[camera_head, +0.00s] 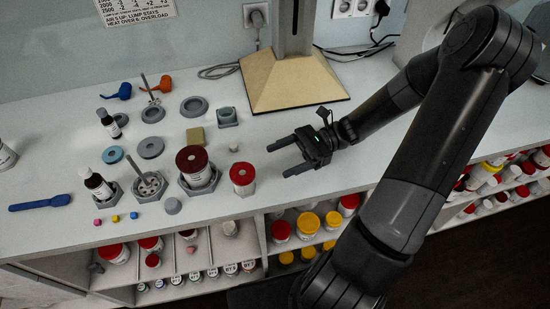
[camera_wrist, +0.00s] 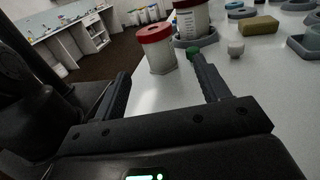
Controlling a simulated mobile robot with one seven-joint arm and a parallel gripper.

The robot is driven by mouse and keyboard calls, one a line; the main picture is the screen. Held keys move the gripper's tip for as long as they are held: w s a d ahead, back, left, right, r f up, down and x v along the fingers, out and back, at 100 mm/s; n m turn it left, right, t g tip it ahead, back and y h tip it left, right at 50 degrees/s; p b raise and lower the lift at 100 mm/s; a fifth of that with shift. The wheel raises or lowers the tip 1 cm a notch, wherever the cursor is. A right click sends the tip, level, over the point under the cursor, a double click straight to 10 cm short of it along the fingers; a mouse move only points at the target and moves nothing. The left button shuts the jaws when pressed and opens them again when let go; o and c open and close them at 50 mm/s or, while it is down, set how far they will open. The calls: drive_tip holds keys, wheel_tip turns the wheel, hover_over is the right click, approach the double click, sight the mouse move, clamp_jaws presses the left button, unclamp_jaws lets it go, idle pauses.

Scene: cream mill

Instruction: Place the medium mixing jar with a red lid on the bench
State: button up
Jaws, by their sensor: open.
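A white jar with a bright red lid (camera_head: 242,178) stands upright on the white bench (camera_head: 330,189), near its front edge. It also shows in the wrist view (camera_wrist: 160,58), ahead of and between the fingers. My gripper (camera_head: 276,161) is open and empty, low over the bench just right of the jar, with its fingers pointing at it. A gap shows between the fingertips and the jar. My gripper's fingers also show in the wrist view (camera_wrist: 157,72). A larger jar with a dark red lid (camera_head: 193,158) stands in a grey holder (camera_head: 200,190) to the left.
Grey holders, rings, a dark-capped bottle (camera_head: 97,184) and a blue spoon (camera_head: 40,203) occupy the bench's left side. A stand with a tan base (camera_head: 290,82) is behind my gripper. Shelves below hold several red- and yellow-lidded jars (camera_head: 308,222). Bench right of the jar is fairly clear.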

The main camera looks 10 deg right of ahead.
drive_tip(key=s+n+h, duration=0.1)
drive_tip(key=h, duration=0.1)
drive_tip(key=s+a+n+g+h, duration=0.1)
drive_tip(key=h, duration=0.1)
drive_tip(key=shift+r, duration=0.1)
drive_tip(key=n+h, duration=0.1)
drive_tip(key=s+n+h, duration=0.1)
drive_tip(key=h, duration=0.1)
drive_tip(key=shift+s+a+r, duration=0.15)
drive_tip(key=shift+s+r, duration=0.05)
drive_tip(key=shift+r, duration=0.15)
drive_tip(key=shift+s+r+n+h, duration=0.25)
drive_tip(key=shift+n+h, duration=0.35)
drive_tip(key=shift+h, duration=0.3)
drive_tip(key=s+d+r+n+t+h, duration=0.1)
drive_tip(key=r+n+t+h, duration=0.3)
drive_tip(key=r, duration=0.4)
drive_tip(key=s+d+r+n+t+h, duration=0.1)
drive_tip(key=s+r+n+t+h, duration=0.2)
drive_tip(key=r+n+t, duration=0.3)
drive_tip(key=shift+s+d+r+t+h, duration=0.4)
drive_tip(key=shift+r+t+h, duration=0.1)
drive_tip(key=shift+r+h, duration=0.35)
